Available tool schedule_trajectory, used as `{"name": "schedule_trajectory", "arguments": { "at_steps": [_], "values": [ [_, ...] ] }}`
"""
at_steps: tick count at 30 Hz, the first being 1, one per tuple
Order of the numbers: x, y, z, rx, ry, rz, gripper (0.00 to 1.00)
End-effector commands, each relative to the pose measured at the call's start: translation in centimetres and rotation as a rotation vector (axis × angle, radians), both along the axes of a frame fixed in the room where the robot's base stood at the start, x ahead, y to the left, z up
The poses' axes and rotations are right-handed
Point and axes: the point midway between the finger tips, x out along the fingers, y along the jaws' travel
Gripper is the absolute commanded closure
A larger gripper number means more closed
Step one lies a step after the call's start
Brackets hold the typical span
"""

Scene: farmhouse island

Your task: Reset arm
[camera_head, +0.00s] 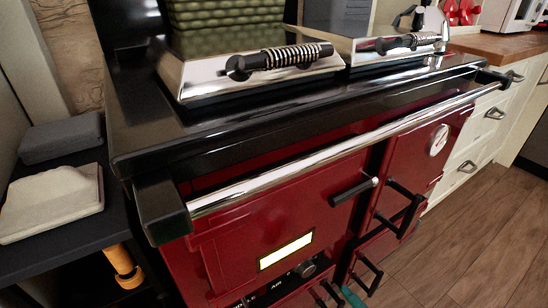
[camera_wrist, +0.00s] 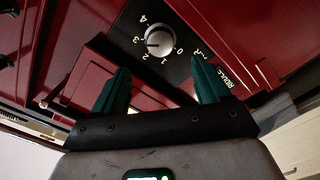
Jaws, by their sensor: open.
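My gripper (camera_wrist: 160,88) shows in the wrist view with its two green fingers apart and nothing between them. Beyond the fingertips is a dark control panel with a round silver knob (camera_wrist: 159,40) and white numerals, set in the red stove front. The fingers look apart from the knob, though the exact gap is hard to judge. In the head view a small bit of green finger shows low in front of the red stove (camera_head: 280,215); most of my arm is out of that view.
A chrome rail (camera_head: 330,155) runs along the stove's front edge, with black door handles (camera_head: 353,192) below. Two chrome lids (camera_head: 265,65) sit on top. A dark shelf at left holds a pale block (camera_head: 52,203) and a grey block (camera_head: 60,138). Wooden floor (camera_head: 470,240) at right is clear.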

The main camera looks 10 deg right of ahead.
Motion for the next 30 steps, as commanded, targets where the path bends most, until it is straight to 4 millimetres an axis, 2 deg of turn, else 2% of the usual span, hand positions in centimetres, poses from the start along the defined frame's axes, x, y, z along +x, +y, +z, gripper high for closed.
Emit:
{"name": "schedule_trajectory", "arguments": {
  "at_steps": [5,10,14,21,30],
  "values": [
    [0.3,-0.9,-0.1,0.012,0.047,-0.051,0.24],
    [0.6,-3.6,-1.0,0.075,0.221,-0.217,0.24],
    [-0.2,-5.7,-2.0,0.142,0.389,-0.36,0.24],
    [-4.2,-7.9,-3.6,0.286,0.709,-0.593,0.24],
    [-11.9,-7.1,-3.8,0.448,1.12,-0.812,0.24]
  ]
}}
